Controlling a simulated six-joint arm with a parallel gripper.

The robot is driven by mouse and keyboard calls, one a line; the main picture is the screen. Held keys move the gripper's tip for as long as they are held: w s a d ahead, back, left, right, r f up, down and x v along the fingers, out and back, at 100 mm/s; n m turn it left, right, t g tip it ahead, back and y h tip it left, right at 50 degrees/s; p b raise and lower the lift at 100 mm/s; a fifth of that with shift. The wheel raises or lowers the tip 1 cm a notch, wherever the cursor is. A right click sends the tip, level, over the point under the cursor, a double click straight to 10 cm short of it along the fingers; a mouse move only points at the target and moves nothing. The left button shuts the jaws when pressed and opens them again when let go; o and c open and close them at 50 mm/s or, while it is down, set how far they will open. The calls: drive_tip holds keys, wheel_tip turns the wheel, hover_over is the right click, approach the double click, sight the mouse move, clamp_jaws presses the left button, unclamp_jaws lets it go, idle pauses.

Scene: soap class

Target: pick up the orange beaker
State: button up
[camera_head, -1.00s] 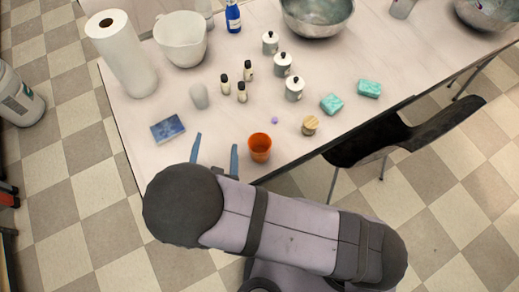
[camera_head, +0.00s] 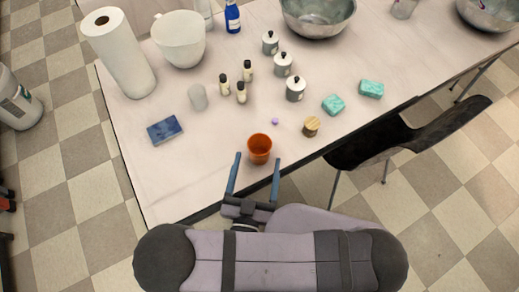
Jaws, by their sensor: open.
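The orange beaker (camera_head: 259,149) stands upright on the table near its front edge, with its open top facing up. My gripper (camera_head: 256,158) is open, and its two blue fingers point toward the back of the table. The fingertips are at the near side of the beaker, one to its left and one to its right in the picture. I cannot tell whether either finger touches it. Nothing is held between the fingers.
On the table (camera_head: 185,185), a wooden-topped jar (camera_head: 311,126) and a small purple object (camera_head: 275,121) are close to the beaker. A blue sponge (camera_head: 164,130) lies left, teal sponges (camera_head: 333,105) right. Small bottles (camera_head: 241,92) and lidded jars (camera_head: 295,89) stand behind. A dark chair (camera_head: 405,140) is at right.

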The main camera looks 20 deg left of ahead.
sight(261, 136)
drive_tip(key=shift+w+a, duration=0.25)
drive_tip(key=shift+w, duration=1.35)
drive_tip(key=shift+w+a, duration=0.2)
drive_tip(key=shift+w, duration=1.35)
drive_tip(key=shift+c, duration=0.3)
drive_tip(key=c, duration=1.1)
drive_tip(key=shift+r, duration=4.95)
